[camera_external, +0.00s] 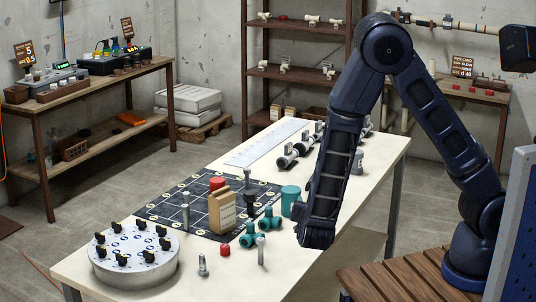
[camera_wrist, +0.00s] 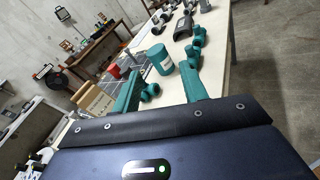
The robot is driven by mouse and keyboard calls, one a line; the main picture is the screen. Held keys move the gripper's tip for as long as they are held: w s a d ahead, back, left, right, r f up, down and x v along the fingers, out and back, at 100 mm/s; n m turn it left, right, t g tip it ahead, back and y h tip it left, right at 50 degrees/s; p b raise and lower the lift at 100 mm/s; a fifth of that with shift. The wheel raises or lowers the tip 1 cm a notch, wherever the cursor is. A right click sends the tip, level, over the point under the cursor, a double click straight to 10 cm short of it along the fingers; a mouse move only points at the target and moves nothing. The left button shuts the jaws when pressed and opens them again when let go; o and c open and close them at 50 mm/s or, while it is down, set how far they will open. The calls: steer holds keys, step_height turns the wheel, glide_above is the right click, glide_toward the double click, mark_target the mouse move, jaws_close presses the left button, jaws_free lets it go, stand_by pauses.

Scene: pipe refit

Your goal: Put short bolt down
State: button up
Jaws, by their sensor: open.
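Several grey bolts stand upright on the cream table (camera_external: 340,236). The shortest-looking one, likely the short bolt (camera_external: 203,265), stands near the front edge, right of the round knob panel (camera_external: 135,258). A taller bolt (camera_external: 261,250) stands farther right, near the green fittings (camera_external: 262,224). My gripper (camera_external: 316,242) is at the right side of the table; its fingers are not clear there. In the wrist view my gripper (camera_wrist: 160,88) has two teal fingers spread apart, with nothing visibly held. I cannot make out the short bolt in the wrist view.
Grey fittings (camera_external: 288,157) line the back. The table's front right is clear.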

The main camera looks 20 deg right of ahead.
steer(key=w+d+r+m+g+h, duration=0.1)
steer(key=d+r+m+g, duration=0.35)
steer(key=d, duration=0.35)
steer(key=w+d+r+m+g+h, duration=0.1)
steer(key=d+r+m+g+h, duration=0.15)
steer(key=d+m, duration=0.4)
steer(key=w+d+r+m+g+h, duration=0.15)
steer(key=d+r+m+g, duration=0.3)
steer(key=d, duration=0.55)
steer(key=s+d+r+m+y, duration=0.9)
steer(key=s+d+r+m, duration=0.3)
steer(key=d+r+m, duration=0.1)
steer(key=shift+d+r+y, duration=0.15)
steer(key=shift+r+y, duration=0.1)
steer(key=shift+y, duration=0.05)
steer(key=shift+s+r+m, duration=0.2)
steer(key=shift+r+m, duration=0.15)
steer(key=shift+m, duration=0.1)
steer(key=shift+c, duration=0.4)
steer(key=shift+r, duration=0.15)
